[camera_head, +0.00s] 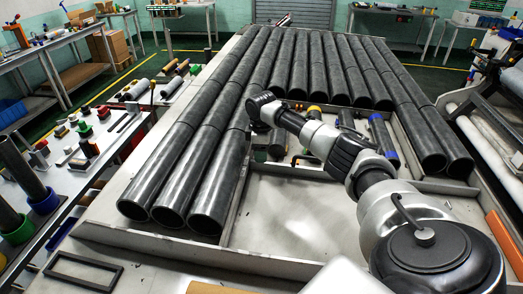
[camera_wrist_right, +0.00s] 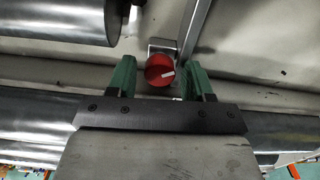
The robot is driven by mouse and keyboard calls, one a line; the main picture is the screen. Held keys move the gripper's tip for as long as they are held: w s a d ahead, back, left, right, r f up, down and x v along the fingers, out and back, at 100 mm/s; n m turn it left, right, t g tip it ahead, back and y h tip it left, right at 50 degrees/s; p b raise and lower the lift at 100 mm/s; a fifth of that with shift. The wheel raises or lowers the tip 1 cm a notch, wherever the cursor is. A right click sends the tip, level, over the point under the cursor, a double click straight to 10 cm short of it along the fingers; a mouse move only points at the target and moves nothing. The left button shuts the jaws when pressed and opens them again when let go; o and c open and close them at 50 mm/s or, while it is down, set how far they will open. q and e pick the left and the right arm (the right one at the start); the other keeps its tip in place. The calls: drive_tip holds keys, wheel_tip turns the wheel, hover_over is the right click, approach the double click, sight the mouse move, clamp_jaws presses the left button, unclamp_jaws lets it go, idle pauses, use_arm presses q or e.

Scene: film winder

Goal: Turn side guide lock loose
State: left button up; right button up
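A round red knob (camera_wrist_right: 158,70) with a white pointer mark shows in the right wrist view, on a small metal block beside a metal bar. The mark points to the right. It looks like the side guide lock; I cannot pick it out in the head view. My right gripper (camera_wrist_right: 161,74) has two green fingers spread apart, one on each side of the knob, with visible gaps. I cannot tell how deep the knob sits between them. In the head view my right arm reaches left over the machine, and its fingers are hidden. My left gripper is not in view.
Long dark rollers (camera_head: 187,168) lie in rows on the machine bed at the left and back. A roller with blue ends (camera_head: 382,138) lies right of my arm. A side table (camera_head: 95,150) with tools stands at the left. An empty black frame (camera_head: 84,270) lies at the front left.

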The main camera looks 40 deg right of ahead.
drive_tip(key=c, duration=0.7)
